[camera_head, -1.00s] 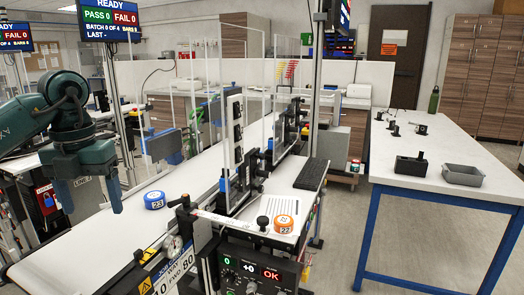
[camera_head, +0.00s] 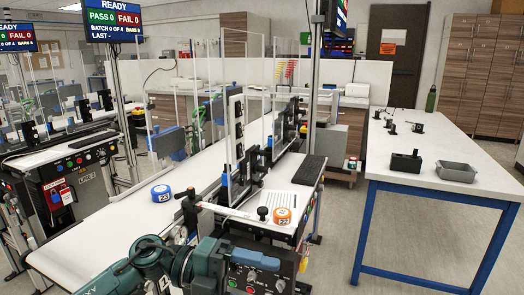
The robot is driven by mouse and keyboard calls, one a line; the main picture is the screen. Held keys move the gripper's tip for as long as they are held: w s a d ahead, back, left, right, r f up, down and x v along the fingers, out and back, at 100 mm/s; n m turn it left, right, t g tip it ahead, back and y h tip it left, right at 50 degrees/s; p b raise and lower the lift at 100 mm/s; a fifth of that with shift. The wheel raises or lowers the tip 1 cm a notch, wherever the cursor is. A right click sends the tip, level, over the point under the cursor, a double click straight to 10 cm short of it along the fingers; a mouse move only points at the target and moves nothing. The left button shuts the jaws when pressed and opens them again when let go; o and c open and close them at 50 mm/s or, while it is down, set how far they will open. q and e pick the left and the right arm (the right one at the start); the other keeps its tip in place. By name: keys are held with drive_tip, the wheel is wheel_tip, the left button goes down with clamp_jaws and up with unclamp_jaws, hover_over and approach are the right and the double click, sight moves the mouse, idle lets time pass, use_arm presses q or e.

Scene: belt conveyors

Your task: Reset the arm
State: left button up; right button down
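My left arm (camera_head: 150,258) crosses the bottom of the head view, in front of the near conveyor's control box. Its gripper (camera_head: 252,260) points right, low in the picture. Its fingers overlap the control panel in view, and I cannot tell how far apart they are. I see nothing held in it. My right gripper is out of view.
A blue numbered puck (camera_head: 162,193) sits on the white belt (camera_head: 110,227). An orange puck (camera_head: 282,216) sits on the plate beside the belt. A side table (camera_head: 440,190) at right holds a black holder (camera_head: 407,162) and a grey tray (camera_head: 458,172).

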use_arm(q)
drive_tip(key=w+a+f+n+t+y+p, duration=0.1)
drive_tip(key=a+f+n+t+y, duration=0.35)
drive_tip(key=n+t, duration=0.75)
drive_tip(key=a+f+n+t+y, duration=0.2)
drive_tip(key=f+n+t, duration=0.55)
drive_tip(key=n, duration=0.75)
drive_tip(key=s+a+f+n+g+y, duration=0.2)
drive_tip(key=s+a+f+n+y, duration=0.1)
drive_tip(key=s+f, duration=0.3)
drive_tip(key=s+a+f+n+g+y, duration=0.3)
drive_tip(key=s+a+f+n, duration=0.1)
drive_tip(key=s+f, duration=0.3)
wheel_tip(320, 180, down, 3)
drive_tip(key=shift+r+g+y, duration=0.2)
drive_tip(key=shift+g+y, duration=0.15)
